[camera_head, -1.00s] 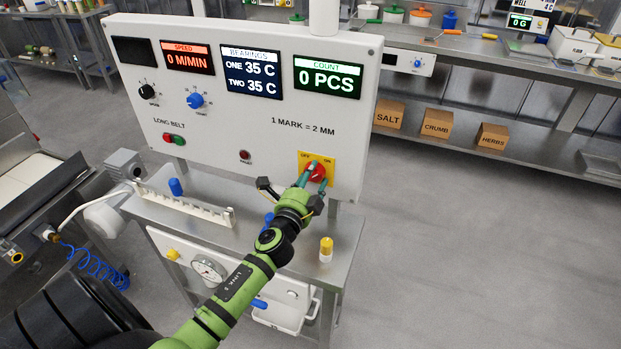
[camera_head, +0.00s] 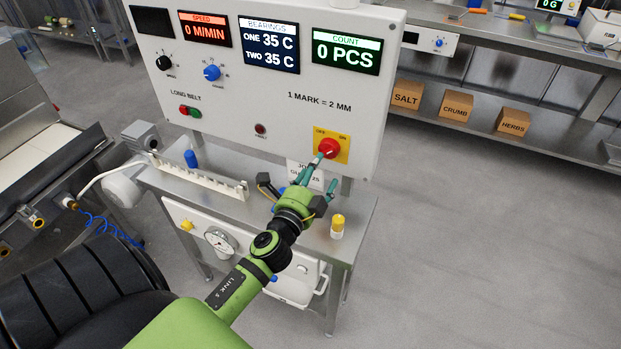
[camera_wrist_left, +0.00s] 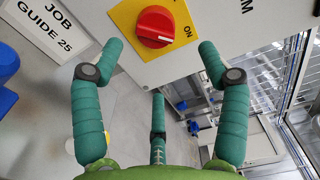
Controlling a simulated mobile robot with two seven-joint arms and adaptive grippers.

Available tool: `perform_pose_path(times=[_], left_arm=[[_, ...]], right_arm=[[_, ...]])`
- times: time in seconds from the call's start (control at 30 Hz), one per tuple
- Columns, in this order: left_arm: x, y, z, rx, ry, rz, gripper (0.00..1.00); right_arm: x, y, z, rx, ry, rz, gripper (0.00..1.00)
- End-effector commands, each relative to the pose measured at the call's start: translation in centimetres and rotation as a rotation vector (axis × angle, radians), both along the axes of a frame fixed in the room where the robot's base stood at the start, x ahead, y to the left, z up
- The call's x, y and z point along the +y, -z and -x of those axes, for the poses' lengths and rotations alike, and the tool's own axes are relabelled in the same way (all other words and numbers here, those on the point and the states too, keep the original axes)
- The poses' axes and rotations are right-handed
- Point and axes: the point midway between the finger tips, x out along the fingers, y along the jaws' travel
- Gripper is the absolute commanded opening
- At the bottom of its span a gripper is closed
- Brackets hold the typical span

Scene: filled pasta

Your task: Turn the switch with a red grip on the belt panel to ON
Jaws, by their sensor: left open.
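The switch with a red grip (camera_head: 329,149) sits on a yellow plate (camera_head: 345,148) at the lower right of the white belt panel (camera_head: 222,104). In the left wrist view, the red grip (camera_wrist_left: 152,27) shows at top centre. A white mark on it lies at the end nearest the word ON; the word OFF is out of that view. My left gripper (camera_head: 316,180) is open and empty, just below and in front of the switch. In the left wrist view its green fingers (camera_wrist_left: 157,75) are spread, apart from the grip.
A JOB GUIDE 25 card (camera_wrist_left: 52,25) is beside the switch, partly behind my fingers in the head view. On the steel table below stand a yellow-capped container (camera_head: 337,226), a white toothed rail (camera_head: 200,180) and a blue object (camera_head: 190,158). Floor at right is clear.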

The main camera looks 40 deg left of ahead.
Motion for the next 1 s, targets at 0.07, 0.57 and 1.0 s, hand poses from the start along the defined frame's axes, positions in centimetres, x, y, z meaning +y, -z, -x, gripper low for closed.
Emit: perform_pose_path(times=[0.07,0.57,1.0], left_arm=[[-0.4,0.0,1.6,0.002,-0.001,0.000,0.75],[-1.2,-0.1,4.5,-0.001,0.001,-0.003,0.75],[-0.9,0.0,4.7,0.003,-0.021,0.041,0.75]], right_arm=[[0.0,0.0,0.0,0.000,0.000,0.000,0.48],[0.0,0.0,0.0,0.000,0.000,0.000,0.48],[0.0,0.0,0.0,0.000,0.000,0.000,0.48]])
